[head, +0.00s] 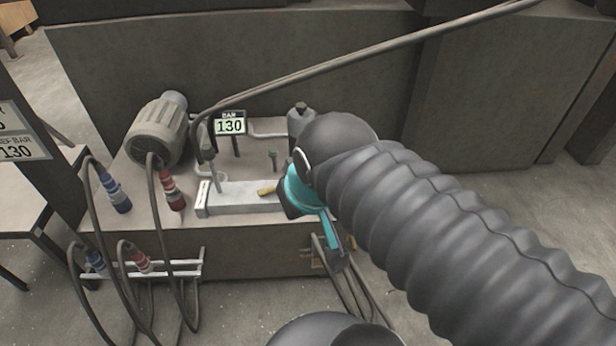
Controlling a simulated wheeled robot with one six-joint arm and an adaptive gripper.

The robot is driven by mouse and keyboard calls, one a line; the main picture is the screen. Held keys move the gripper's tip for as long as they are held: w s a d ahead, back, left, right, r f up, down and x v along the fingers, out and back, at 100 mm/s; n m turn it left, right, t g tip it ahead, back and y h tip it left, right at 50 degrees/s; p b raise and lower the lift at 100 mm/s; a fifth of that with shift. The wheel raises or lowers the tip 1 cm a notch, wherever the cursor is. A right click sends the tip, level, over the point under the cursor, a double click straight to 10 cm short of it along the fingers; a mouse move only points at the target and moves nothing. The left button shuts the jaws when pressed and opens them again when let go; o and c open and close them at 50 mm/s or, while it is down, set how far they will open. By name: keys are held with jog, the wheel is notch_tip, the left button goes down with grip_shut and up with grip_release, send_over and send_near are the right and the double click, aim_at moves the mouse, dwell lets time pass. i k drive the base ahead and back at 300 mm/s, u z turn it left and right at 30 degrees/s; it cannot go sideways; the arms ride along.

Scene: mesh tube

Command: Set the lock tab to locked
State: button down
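My gripper (294,208), at the end of my dark ribbed arm with teal parts, is over the right end of the block.
A grey motor (158,130) stands at the back left of the unit. Hoses with blue (117,194) and red couplings (170,190) hang at the left. A thick dark hose (380,43) crosses above. A white rail (150,270) runs along the front.

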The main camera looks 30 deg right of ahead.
aim_at(271, 189)
jog(key=z, duration=1.35)
jog(key=k, duration=1.15)
jog(key=u, duration=1.7)
jog(key=i, duration=0.5)
jog(key=z, duration=0.05)
